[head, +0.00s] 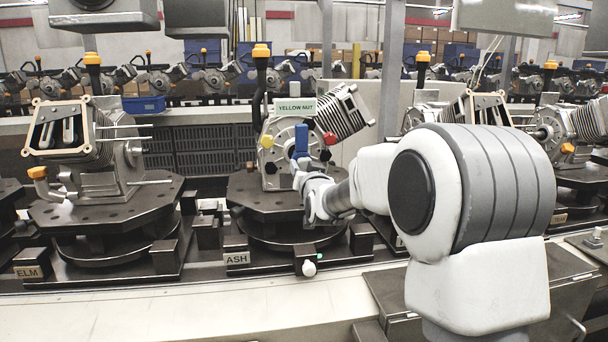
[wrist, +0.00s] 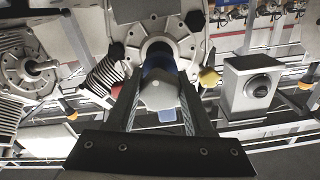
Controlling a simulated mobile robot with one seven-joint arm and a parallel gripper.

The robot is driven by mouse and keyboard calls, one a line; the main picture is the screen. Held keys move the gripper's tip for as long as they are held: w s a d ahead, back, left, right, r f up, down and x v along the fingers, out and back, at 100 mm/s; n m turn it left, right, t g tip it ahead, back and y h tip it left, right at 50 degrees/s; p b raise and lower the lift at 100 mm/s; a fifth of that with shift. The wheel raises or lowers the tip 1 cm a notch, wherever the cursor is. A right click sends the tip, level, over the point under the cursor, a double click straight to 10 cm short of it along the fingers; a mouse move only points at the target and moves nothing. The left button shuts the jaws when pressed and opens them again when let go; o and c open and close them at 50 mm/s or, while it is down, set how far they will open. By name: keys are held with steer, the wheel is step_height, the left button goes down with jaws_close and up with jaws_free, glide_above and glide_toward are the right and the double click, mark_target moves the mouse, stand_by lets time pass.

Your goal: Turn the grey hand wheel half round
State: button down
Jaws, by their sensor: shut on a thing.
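An engine unit (head: 283,135) with a "YELLOW NUT" label (head: 295,108) stands on the dark round fixture marked ASH (head: 255,205). It has a yellow knob (head: 267,141) and a red knob (head: 330,138). My gripper (head: 309,190) is at the front of this unit. In the wrist view my gripper (wrist: 160,105) is shut on a light grey piece (wrist: 158,92) with blue parts beside it, in line with the unit's round flange. A blue part (head: 301,138) also shows upright above my gripper. I cannot make out a clear grey hand wheel; my gripper may hide it.
Another engine unit stands on the ELM fixture (head: 105,205) at left; more units stand at right. A grey box with a dark dome (wrist: 250,88) shows in the wrist view.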

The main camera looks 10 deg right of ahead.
steer(key=shift+n, duration=0.4)
steer(key=shift+c, duration=1.4)
jaws_free()
steer(key=s+p, duration=0.1)
steer(key=s, duration=1.6)
steer(key=shift+s+p, duration=0.2)
steer(key=shift+p, duration=0.15)
